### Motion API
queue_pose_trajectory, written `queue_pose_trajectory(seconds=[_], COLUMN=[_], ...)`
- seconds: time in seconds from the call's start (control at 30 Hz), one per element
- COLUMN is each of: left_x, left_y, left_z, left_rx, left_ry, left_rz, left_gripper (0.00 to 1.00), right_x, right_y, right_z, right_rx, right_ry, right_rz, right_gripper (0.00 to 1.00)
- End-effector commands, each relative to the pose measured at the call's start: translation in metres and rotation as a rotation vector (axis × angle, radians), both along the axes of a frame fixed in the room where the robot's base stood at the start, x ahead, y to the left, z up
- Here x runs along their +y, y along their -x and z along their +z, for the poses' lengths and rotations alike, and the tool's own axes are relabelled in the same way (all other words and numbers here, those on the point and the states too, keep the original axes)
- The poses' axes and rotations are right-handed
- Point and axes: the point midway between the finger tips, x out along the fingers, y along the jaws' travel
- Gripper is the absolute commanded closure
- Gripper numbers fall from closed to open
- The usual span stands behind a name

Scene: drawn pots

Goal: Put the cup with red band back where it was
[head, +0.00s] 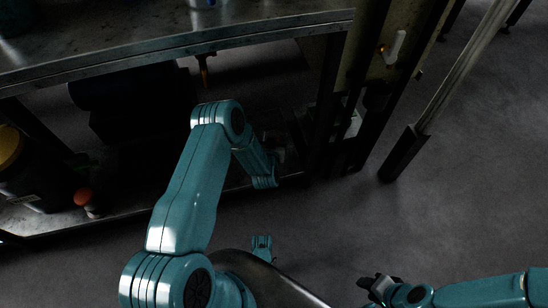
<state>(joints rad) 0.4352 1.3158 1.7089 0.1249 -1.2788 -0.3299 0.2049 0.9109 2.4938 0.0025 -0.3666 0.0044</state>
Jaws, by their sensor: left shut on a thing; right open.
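My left arm rises from the bottom left, bends at its elbow and reaches down beside the workbench. My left gripper (277,152) is small and dim beyond the forearm, in the shadow under the bench top. It is shut on a small pale thing, too dark to identify. I cannot make out a red band on it. My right gripper (372,284) is at the bottom right, open and empty over the floor, well away from the bench. A whitish cup with a blue mark (201,3) is cut off by the top edge, on the bench top.
The metal workbench (130,58) fills the upper left, with a low shelf (45,222) below. A dark container with a yellow lid (10,147) and a red-orange topped thing (84,197) stand on the shelf. A post (405,155) stands right. The floor (480,200) there is clear.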

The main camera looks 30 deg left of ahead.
Motion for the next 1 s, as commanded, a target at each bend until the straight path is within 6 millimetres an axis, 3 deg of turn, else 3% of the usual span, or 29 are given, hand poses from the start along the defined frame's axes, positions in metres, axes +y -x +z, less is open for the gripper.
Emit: queue_pose_trajectory(seconds=[0.03,0.27,0.5,0.87,0.9,0.97,1.0], left_x=[0.000,0.000,0.000,0.000,0.000,0.000,0.000], left_y=[0.000,0.000,0.000,0.000,0.000,0.000,0.000], left_z=[-0.018,-0.034,-0.073,-0.072,-0.073,-0.073,-0.073], left_rx=[-0.001,-0.001,0.000,0.000,0.000,0.000,0.000], left_ry=[0.000,-0.001,0.000,0.000,0.000,0.000,0.000], left_rz=[0.000,-0.002,-0.002,-0.002,-0.002,-0.002,-0.002], left_gripper=[0.68,0.68,0.68,0.68,0.23,0.04,0.01], right_x=[-0.001,-0.003,-0.007,-0.008,-0.008,-0.008,-0.008], right_y=[-0.008,-0.020,-0.040,-0.042,-0.042,-0.042,-0.042], right_z=[-0.016,-0.027,-0.057,-0.053,-0.053,-0.053,-0.053], right_rx=[-0.023,-0.067,-0.135,-0.142,-0.142,-0.141,-0.141], right_ry=[0.004,0.013,0.027,0.027,0.027,0.027,0.027], right_rz=[-0.002,-0.006,-0.016,-0.016,-0.016,-0.016,-0.016], right_gripper=[0.60,0.60,0.60,0.60,0.60,0.60,0.60])
